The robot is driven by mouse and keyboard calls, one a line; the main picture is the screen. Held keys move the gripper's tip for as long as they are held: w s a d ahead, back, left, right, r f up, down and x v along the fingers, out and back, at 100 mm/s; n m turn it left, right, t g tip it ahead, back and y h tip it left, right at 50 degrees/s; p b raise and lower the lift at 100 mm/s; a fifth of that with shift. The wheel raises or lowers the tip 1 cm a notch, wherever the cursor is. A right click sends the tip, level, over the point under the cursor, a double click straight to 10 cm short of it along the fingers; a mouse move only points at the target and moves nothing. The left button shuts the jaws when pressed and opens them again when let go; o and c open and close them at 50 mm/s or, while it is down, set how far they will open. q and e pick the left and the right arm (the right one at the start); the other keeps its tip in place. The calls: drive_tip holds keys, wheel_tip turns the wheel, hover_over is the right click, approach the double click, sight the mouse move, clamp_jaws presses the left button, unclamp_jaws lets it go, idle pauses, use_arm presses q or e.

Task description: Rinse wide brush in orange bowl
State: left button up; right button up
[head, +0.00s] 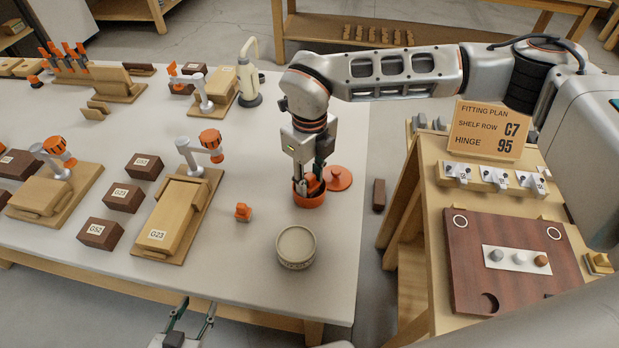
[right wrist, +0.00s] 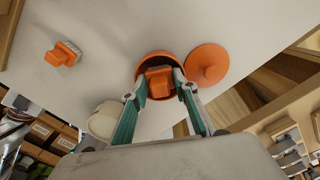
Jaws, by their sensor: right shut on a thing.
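The orange bowl (head: 309,201) stands near the right edge of the white table; it also shows in the right wrist view (right wrist: 153,53). My right gripper (head: 313,178) points down into the bowl, shut on an orange brush (right wrist: 158,80). The brush's lower end is inside the bowl; its bristles are hidden. A second, small orange brush with a greyish edge (head: 243,212) lies on the table to the left of the bowl; it also shows in the right wrist view (right wrist: 63,53). My left gripper (head: 197,305) is open and empty at the table's front edge.
An orange lid (head: 338,178) lies right beside the bowl. A round beige tub (head: 296,247) stands in front. Wooden boards with clamps (head: 181,215) and labelled brown blocks (head: 122,197) fill the left. A side bench with a dark red panel (head: 475,242) stands at right.

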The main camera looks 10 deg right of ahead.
drive_tip(key=shift+r, duration=0.15)
idle(0.3)
drive_tip(key=shift+r+p, duration=1.4)
drive_tip(key=shift+r, duration=0.75)
idle(0.9)
drive_tip(key=shift+r+p, duration=1.15)
drive_tip(key=shift+r, duration=0.85)
